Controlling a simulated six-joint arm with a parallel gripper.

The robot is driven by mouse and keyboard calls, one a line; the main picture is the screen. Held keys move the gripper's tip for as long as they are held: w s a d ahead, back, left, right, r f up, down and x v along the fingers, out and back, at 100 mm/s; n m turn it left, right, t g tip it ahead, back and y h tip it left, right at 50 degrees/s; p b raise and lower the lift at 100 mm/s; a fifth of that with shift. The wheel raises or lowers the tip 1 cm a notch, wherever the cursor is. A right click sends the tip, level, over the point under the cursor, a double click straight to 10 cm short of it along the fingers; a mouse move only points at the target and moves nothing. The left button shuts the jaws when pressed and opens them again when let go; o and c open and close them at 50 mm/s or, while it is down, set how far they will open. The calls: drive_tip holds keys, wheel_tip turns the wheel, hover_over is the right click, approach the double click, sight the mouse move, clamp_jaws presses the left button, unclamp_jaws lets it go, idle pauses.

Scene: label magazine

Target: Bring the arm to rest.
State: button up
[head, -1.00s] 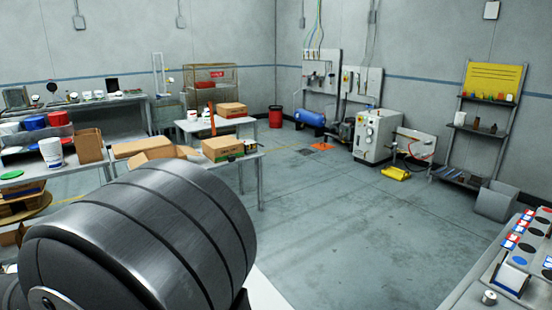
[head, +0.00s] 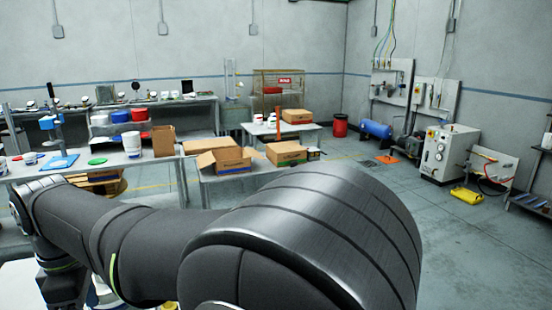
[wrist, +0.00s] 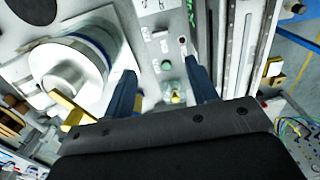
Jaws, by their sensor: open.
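My gripper (wrist: 160,75) shows in the wrist view with its two dark blue fingers apart and nothing between them. Beyond the fingers is a pale machine panel (wrist: 152,50) with small buttons and labels. I cannot tell how far the fingertips are from it. In the head view my own arm fills the lower foreground, and my gripper is out of that picture.
In the wrist view a white roll (wrist: 70,78) is left of the fingers, and coloured wires (wrist: 290,128) are at the right. In the head view, benches with cardboard boxes (head: 225,160) stand behind my arm. Open floor (head: 465,240) lies to the right.

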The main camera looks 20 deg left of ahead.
wheel_tip(320, 180, down, 14)
drive_tip(key=shift+r, duration=0.1)
drive_tip(key=shift+m, duration=0.3)
drive_tip(key=m, duration=0.7)
drive_tip(key=shift+m, duration=0.4)
drive_tip(key=m, duration=0.4)
drive_tip(key=shift+m, duration=0.4)
drive_tip(key=m, duration=0.4)
